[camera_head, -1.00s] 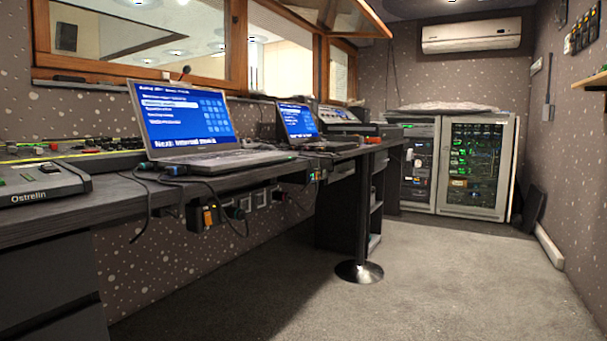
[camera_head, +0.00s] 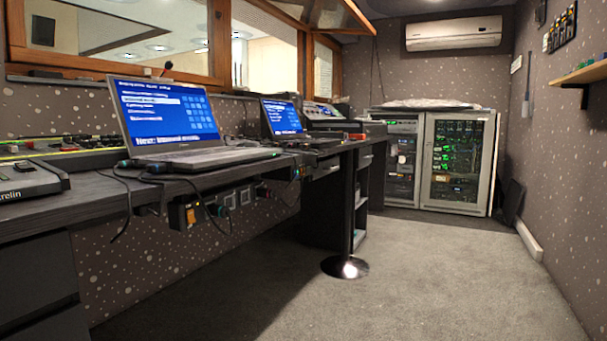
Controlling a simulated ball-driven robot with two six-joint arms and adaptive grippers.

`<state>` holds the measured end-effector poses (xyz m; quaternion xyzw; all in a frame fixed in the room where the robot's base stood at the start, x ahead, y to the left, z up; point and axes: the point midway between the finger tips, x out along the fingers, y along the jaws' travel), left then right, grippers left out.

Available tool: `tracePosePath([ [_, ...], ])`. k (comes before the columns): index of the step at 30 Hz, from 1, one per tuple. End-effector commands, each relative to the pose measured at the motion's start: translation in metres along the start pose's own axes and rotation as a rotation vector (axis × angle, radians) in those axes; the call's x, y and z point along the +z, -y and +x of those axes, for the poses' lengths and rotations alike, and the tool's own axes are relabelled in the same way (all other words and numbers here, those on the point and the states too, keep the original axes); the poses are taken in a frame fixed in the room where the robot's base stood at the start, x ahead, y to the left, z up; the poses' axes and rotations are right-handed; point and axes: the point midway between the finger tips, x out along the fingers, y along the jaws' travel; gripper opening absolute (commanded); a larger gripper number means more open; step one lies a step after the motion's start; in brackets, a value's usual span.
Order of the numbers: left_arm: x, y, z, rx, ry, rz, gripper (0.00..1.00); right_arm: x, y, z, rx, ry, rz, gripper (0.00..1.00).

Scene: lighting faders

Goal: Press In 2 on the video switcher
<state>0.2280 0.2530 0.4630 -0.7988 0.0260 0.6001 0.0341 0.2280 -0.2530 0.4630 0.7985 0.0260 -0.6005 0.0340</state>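I cannot pick out a video switcher or an In 2 button for certain. A grey device with partly cut-off lettering ending in "relin" (camera_head: 28,180) lies on the desk at the left edge of the head view, and its left part is out of the picture. A console with a sloped panel (camera_head: 322,112) stands at the far end of the desk; its controls are too small to read. Neither of my grippers is in view.
A dark desk (camera_head: 90,198) runs along the left wall with an open laptop (camera_head: 175,120) and a second laptop (camera_head: 285,122). Cables hang from its front edge. A round metal foot (camera_head: 345,267) stands on the floor. Equipment racks (camera_head: 458,165) stand at the back. The carpet (camera_head: 430,285) is clear.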

Motion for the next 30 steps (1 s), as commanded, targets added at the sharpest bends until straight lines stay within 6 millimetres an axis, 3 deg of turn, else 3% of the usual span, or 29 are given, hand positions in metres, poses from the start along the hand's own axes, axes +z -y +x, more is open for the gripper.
tracePosePath([
  [1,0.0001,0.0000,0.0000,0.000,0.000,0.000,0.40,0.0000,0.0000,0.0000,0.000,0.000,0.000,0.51],
  [13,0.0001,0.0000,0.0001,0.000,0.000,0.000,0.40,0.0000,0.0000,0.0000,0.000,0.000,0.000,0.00],
  [30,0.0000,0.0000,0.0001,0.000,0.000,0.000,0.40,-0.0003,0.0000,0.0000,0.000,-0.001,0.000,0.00],
])
